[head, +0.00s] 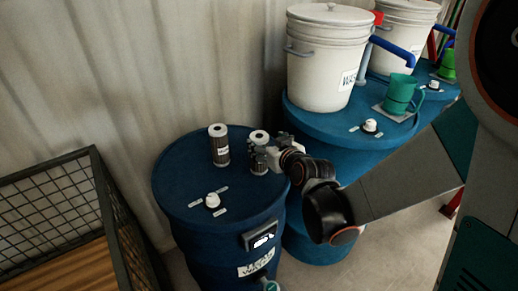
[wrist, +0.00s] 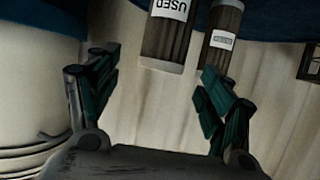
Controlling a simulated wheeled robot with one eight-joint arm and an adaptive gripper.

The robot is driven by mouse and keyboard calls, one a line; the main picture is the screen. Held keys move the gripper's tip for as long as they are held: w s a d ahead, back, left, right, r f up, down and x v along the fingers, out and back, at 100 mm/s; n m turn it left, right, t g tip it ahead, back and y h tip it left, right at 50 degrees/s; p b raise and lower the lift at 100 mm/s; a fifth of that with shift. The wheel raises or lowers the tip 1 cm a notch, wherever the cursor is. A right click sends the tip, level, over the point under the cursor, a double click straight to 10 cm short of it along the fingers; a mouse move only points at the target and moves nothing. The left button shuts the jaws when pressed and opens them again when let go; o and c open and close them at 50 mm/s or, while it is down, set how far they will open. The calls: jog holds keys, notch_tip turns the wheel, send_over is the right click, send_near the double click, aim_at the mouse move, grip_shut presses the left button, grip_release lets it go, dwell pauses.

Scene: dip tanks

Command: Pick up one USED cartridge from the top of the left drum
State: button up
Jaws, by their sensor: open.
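Two dark ribbed cylindrical cartridges with pale caps stand on the blue left drum (head: 180,189) in the head view. The left cartridge (head: 219,146) stands clear; its small label is too small to read. The right cartridge (head: 258,137) is partly hidden by my gripper (head: 268,155), which is beside it at the drum's right side. The wrist view appears upside down. There the nearer cartridge (wrist: 166,44) has a label reading USED and lies ahead of my gripper (wrist: 157,88), between the lines of its fingers. The farther cartridge (wrist: 222,45) is beyond the right finger. My gripper is open and empty.
A white valve fitting (head: 212,200) with small labels sits on the drum's front. A wire-mesh crate (head: 45,205) stands left. A corrugated wall is behind.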

aim_at(259, 138)
jog(key=shift+b+x, duration=1.1)
jog(key=shift+x, duration=2.35)
jog(key=shift+s+a+r, duration=0.15)
jog(key=shift+c, duration=0.4)
grip_shut()
